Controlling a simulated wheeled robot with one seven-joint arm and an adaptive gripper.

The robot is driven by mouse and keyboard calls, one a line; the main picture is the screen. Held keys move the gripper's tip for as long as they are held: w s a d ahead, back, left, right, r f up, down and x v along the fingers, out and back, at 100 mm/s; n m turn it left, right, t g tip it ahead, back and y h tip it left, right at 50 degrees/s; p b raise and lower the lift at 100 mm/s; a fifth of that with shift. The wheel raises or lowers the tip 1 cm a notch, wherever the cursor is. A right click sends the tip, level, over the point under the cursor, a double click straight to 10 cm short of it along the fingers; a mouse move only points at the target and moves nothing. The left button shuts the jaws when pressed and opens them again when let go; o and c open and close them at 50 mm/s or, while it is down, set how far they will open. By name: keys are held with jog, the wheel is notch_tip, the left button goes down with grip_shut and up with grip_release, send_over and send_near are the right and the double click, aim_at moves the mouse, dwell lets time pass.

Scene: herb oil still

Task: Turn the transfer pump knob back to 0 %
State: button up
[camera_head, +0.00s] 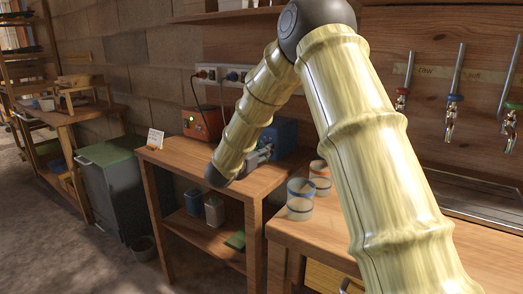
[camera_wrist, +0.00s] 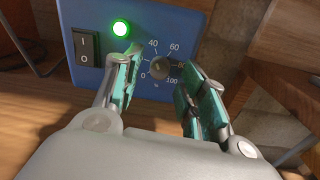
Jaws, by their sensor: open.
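The transfer pump is a blue box (camera_wrist: 190,25) with a dark round knob (camera_wrist: 160,67) on its front. White marks from 0 to 100 % ring the knob; the left finger covers part of the scale. I cannot make out where the knob points. My gripper (camera_wrist: 163,76) is open, with one teal-padded finger on each side of the knob. I cannot tell whether either pad touches it. In the head view the blue box (camera_head: 284,136) stands on the wooden bench, partly hidden by my arm, with my gripper (camera_head: 263,155) at its front.
A lit green lamp (camera_wrist: 121,28) and a black I/O rocker switch (camera_wrist: 87,46) sit left of the knob. A red box (camera_head: 203,122) stands left on the bench (camera_head: 180,160). Two banded jars, one blue-banded (camera_head: 300,199), stand at the right.

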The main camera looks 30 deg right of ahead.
jog(key=shift+w+d, duration=0.1)
jog(key=shift+d, duration=0.15)
grip_shut()
jog(key=shift+f+n, duration=0.1)
jog(key=shift+n, duration=0.3)
dwell(0.5)
